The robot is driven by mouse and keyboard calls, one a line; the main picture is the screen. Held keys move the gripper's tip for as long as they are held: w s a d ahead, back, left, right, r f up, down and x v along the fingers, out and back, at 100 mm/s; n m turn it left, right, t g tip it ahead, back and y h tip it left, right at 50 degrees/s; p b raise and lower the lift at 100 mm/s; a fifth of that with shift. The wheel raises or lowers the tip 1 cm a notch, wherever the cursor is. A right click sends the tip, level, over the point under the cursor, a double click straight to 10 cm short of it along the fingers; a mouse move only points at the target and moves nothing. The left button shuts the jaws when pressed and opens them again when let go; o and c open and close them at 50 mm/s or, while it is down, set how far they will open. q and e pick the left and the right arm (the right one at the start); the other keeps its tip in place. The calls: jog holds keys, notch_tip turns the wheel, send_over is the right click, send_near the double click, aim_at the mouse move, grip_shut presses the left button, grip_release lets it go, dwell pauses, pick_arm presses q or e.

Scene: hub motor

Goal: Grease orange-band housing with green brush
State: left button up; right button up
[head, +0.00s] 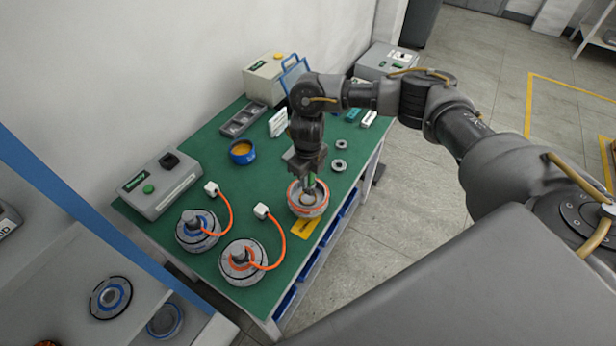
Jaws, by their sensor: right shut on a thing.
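The orange-band housing (307,208) stands on the green table mat near its right edge, an open round part with an orange band. My right gripper (308,178) points down just above it and is shut on the green brush (310,181). Only a small green part of the brush shows between the fingers. Its lower end is at or inside the housing's opening; I cannot tell whether it touches the inner wall. A blue tub of amber grease (242,152) stands to the left on the mat. My left gripper is not in view.
Two motor parts with orange cables, one blue-ringed (198,230) and one orange-ringed (243,262), stand at the front left. A grey control box (160,183) lies at the left edge. Two small rings (340,165) lie right of my gripper. A yellow label (305,228) lies before the housing.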

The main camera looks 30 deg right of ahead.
jog(key=shift+r+p, duration=1.9)
jog(key=shift+r, duration=0.5)
